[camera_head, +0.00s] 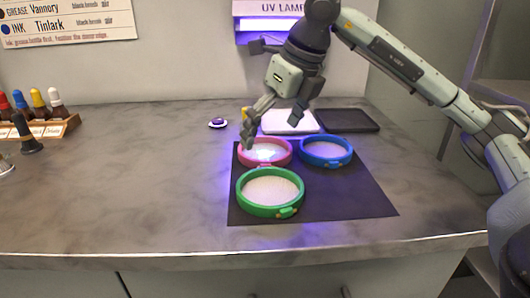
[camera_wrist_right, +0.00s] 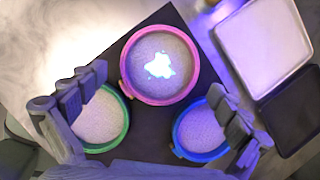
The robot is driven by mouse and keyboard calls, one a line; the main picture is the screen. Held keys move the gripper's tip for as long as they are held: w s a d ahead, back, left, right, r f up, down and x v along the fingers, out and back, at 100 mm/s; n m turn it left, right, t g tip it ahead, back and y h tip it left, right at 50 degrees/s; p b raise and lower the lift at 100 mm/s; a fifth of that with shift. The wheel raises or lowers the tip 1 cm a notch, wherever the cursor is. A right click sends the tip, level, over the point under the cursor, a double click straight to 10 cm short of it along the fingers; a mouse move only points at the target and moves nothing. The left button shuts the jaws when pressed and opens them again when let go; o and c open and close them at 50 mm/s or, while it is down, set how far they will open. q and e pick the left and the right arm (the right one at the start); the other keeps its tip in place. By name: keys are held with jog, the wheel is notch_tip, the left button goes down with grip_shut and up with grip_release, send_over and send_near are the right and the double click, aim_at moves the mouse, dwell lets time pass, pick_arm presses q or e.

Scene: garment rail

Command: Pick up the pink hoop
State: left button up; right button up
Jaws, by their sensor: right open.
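The pink hoop (camera_head: 268,163) lies on a dark mat (camera_head: 335,200), at the back left of a group of three hoops. In the right wrist view the pink hoop (camera_wrist_right: 124,72) is at top centre, with pale fabric inside and a glowing bluish-white patch on it. My right gripper (camera_head: 272,128) is open above and just behind the pink hoop, pointing down. In the wrist view its fingers (camera_wrist_right: 158,98) are spread wide, over the green and blue hoops' outer sides, with nothing between them. My left gripper is out of view.
A green hoop (camera_head: 271,210) lies in front and a blue hoop (camera_head: 326,163) to the right. A white tray (camera_head: 290,122) and a dark tray (camera_head: 347,120) lie behind. A UV lamp (camera_head: 268,24) hangs on the wall. Dropper bottles (camera_head: 38,103) stand left; the left-centre counter is clear.

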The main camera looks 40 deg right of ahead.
aim_at(263, 153)
jog(key=x, duration=0.3)
jog(key=shift+w, duration=0.1)
jog(key=shift+c, duration=0.5)
jog(key=c, duration=0.8)
jog(key=shift+r, duration=0.1)
